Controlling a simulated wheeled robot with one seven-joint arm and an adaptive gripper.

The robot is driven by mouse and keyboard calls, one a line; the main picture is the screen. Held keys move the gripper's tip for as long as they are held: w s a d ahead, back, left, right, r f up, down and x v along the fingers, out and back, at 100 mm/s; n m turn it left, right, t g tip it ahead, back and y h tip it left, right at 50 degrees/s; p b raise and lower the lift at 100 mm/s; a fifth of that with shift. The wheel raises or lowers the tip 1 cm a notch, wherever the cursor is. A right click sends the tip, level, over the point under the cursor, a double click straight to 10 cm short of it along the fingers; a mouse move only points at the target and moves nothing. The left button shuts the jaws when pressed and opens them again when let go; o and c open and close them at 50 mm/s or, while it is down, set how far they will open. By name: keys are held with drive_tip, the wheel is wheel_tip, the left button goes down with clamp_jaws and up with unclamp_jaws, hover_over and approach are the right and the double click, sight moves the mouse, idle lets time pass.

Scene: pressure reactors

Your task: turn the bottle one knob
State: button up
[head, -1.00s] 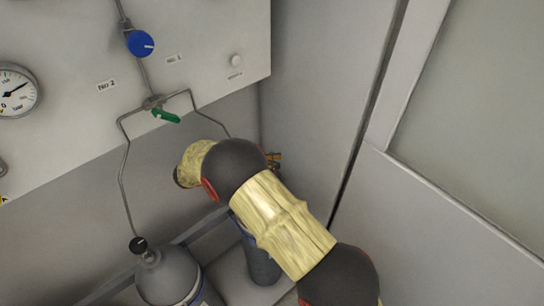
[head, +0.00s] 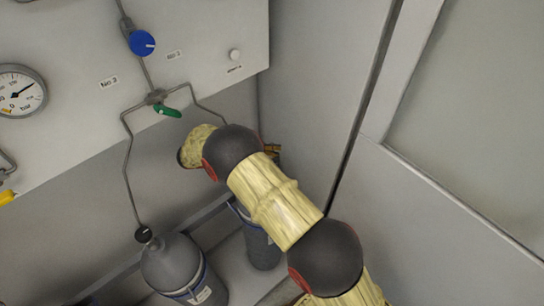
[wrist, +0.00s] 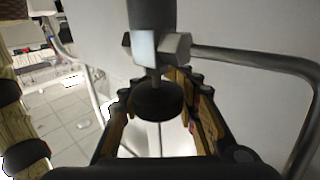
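In the wrist view a round black knob (wrist: 158,100) hangs below a metal fitting with a hex nut. My gripper (wrist: 160,92) is open, with one finger on each side of the knob. A gap seems to show on both sides; contact cannot be made out. In the head view one grey bottle (head: 175,262) with a black knob (head: 143,234) stands at lower left. A second grey bottle (head: 262,243) stands right of it, its top hidden by my arm. My gripper is mostly hidden behind my arm there. I cannot read which bottle is number one.
The panel (head: 200,50) carries a blue knob (head: 141,43), a green lever (head: 168,111) and a gauge (head: 18,90). Thin pipes run down to the bottles. In the wrist view a pipe (wrist: 255,58) runs right from the fitting. A grey wall (head: 320,90) is close on the right.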

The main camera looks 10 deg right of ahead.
drive_tip(key=o, duration=0.5)
drive_tip(key=shift+f, duration=0.1)
drive_tip(key=shift+f+b, duration=0.1)
drive_tip(key=shift+b, duration=0.35)
